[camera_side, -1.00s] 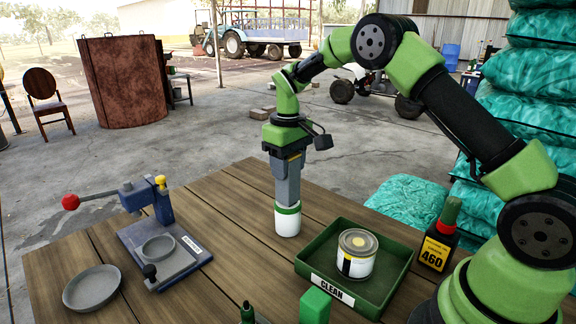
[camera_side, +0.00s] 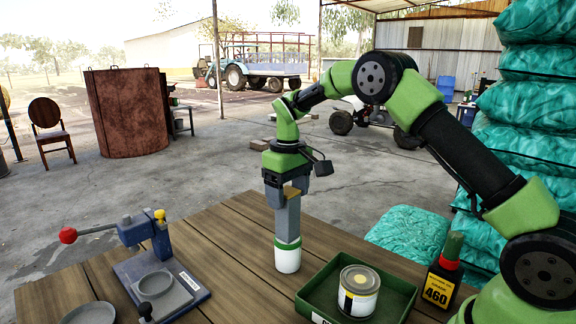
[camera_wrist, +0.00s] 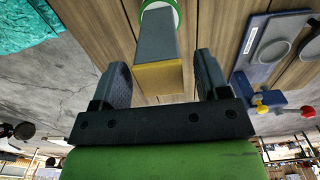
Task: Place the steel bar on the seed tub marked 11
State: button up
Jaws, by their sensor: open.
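The steel bar (camera_side: 287,222) is a grey upright block with a brassy top end. It stands on a small white tub with a green rim (camera_side: 287,260); no number shows on the tub from here. In the wrist view the bar (camera_wrist: 157,45) points away from me, its brassy end nearest, and the tub's green rim (camera_wrist: 177,10) shows beyond it. My gripper (camera_side: 286,196) is above the tub, around the bar's upper end. Its jaws (camera_wrist: 162,68) are open, with a gap on both sides of the bar.
A green tray (camera_side: 318,290) holding a tin (camera_side: 358,292) stands to the right of the tub. A dark bottle labelled 460 (camera_side: 440,284) is further right. A blue-grey lever press (camera_side: 150,262) and a grey dish (camera_side: 90,314) are at left. The wooden table (camera_side: 228,240) is clear between.

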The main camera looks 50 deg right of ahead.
notch_tip(320, 180, up, 10)
jog(key=shift+r, duration=0.1)
jog(key=s+a+r+m+t+y, duration=0.1)
jog(key=s+a+r+t, duration=0.25)
jog(key=s, duration=0.55)
jog(key=s+a+r+m+t, duration=0.15)
jog(key=s+a+r, duration=0.3)
jog(key=s, duration=0.45)
jog(key=s+f+m+t+y, duration=0.1)
jog(key=s+f+t, duration=0.1)
jog(key=s, duration=0.5)
jog(key=shift+s+a+f, duration=0.3)
jog(key=shift+a+f, duration=0.05)
jog(key=shift+f, duration=0.55)
